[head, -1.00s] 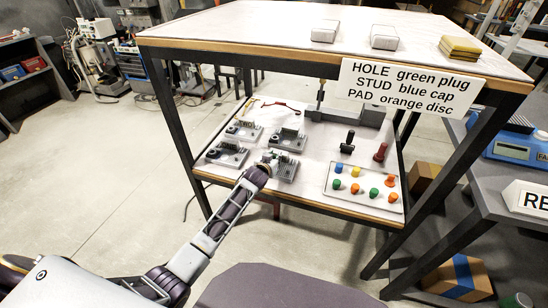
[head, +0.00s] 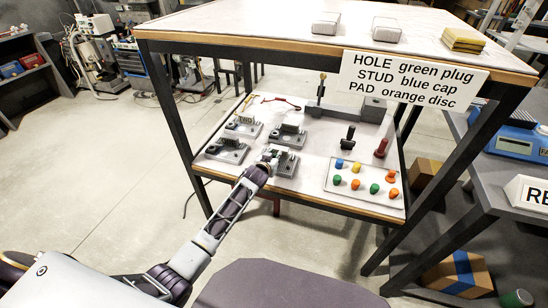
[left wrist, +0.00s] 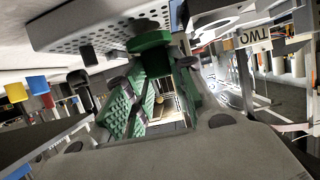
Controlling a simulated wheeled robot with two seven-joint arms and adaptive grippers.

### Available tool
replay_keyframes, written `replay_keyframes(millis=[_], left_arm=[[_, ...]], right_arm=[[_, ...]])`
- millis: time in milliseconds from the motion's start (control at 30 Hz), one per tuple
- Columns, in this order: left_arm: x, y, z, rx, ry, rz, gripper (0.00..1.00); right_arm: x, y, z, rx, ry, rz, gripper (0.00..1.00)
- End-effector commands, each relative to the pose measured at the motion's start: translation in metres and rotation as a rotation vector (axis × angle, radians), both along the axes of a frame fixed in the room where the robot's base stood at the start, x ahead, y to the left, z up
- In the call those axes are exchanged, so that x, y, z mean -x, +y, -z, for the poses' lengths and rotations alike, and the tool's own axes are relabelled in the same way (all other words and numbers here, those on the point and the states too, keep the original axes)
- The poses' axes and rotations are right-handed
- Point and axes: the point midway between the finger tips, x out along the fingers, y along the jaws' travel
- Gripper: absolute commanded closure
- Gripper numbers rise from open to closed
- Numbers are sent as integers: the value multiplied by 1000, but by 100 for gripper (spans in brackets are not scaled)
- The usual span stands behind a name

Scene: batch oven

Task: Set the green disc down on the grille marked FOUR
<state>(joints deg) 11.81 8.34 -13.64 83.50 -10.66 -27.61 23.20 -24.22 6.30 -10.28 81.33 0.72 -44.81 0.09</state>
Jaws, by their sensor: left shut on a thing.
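My left gripper (head: 270,158) is at the front right fixture (head: 285,168) on the lower shelf. In the left wrist view, my left gripper (left wrist: 155,92) is shut on the green disc (left wrist: 150,41), which is at the tips of its green-padded fingers. The disc is right at a grey perforated plate (left wrist: 85,30); whether it touches is unclear. No label FOUR is readable. A label TWO (head: 245,120) shows on the back left fixture, and also in the left wrist view (left wrist: 254,37). My right gripper is not in view.
Other fixtures stand close by at the front left (head: 228,151) and back right (head: 291,135). A tray (head: 330,188) with several coloured pieces is to the right. The upper shelf (head: 240,25) overhangs; table legs (head: 178,120) flank the space.

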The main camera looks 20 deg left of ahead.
Motion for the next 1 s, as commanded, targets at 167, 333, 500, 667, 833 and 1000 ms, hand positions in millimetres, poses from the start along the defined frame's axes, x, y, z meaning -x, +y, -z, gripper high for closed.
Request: replay_keyframes(millis=[167,333,500,667,833,1000], left_arm=[[0,0,1,0,0,0,88],[0,0,3,0,0,0,88],[0,0,4,0,0,0,88],[0,0,6,0,0,0,88],[0,0,7,0,0,0,88],[0,0,9,0,0,0,88]], right_arm=[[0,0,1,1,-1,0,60],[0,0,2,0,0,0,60],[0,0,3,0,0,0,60],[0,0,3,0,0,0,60],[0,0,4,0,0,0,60],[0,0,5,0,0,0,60]])
